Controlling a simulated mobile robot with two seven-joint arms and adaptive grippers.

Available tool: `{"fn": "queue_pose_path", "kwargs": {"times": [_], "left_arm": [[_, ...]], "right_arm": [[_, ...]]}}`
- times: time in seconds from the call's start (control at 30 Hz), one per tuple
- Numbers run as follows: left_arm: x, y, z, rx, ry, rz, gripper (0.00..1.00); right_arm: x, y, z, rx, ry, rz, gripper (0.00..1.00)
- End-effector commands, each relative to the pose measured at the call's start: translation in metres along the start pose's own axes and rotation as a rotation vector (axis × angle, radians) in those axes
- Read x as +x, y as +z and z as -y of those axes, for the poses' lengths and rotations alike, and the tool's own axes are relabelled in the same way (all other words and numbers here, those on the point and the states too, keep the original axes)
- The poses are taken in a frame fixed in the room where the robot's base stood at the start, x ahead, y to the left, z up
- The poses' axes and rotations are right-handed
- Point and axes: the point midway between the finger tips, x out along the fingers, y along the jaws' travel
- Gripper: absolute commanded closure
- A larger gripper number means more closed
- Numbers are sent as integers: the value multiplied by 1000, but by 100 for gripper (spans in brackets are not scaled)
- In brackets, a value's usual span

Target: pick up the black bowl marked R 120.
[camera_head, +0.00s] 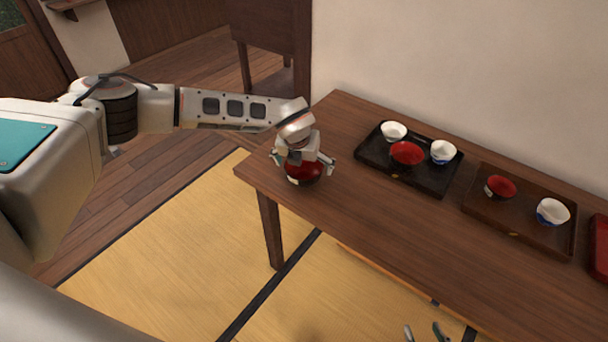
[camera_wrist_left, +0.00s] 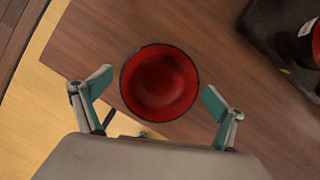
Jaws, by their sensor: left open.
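A bowl (camera_head: 305,176), black outside and red inside, stands upright near the left end of the wooden table. A small pale label shows on its side, too small to read. My left gripper (camera_head: 303,164) is open right above it, its fingers to either side. In the left wrist view the bowl (camera_wrist_left: 160,82) lies between the spread fingertips, with a gap on each side. In the head view my gripper hides part of the bowl. The fingertips of my right gripper (camera_head: 425,333) show apart at the bottom edge, with nothing between them.
A black tray (camera_head: 432,187) on the table (camera_head: 370,230) holds a red bowl (camera_head: 407,152) and white cups. A brown tray (camera_head: 490,229) farther right holds a small red bowl (camera_head: 500,187) and a blue-white cup (camera_head: 552,212). A red tray (camera_head: 600,248) is at the right edge.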

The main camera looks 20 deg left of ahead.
Motion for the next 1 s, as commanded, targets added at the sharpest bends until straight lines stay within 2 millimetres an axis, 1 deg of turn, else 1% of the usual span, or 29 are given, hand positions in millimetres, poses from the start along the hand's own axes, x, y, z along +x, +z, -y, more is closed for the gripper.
{"fn": "queue_pose_path", "kwargs": {"times": [0.1,0.27,0.3,0.37,0.4,0.47,0.83,1.0], "left_arm": [[6,0,0,0,0,0,4],[6,0,0,0,0,0,4],[6,0,0,0,0,0,7],[6,0,0,0,0,0,22],[5,0,0,0,0,0,33],[5,0,0,0,0,0,48],[4,1,0,0,-1,1,48],[-7,6,0,-1,-1,2,48]], "right_arm": [[0,0,0,0,0,0,60],[0,0,0,0,0,0,60],[0,0,0,0,0,0,60],[0,0,0,0,0,0,60],[0,0,0,0,0,0,60],[0,0,0,0,0,0,60],[0,-2,0,1,1,-3,60],[0,-2,0,1,1,-3,60]]}}
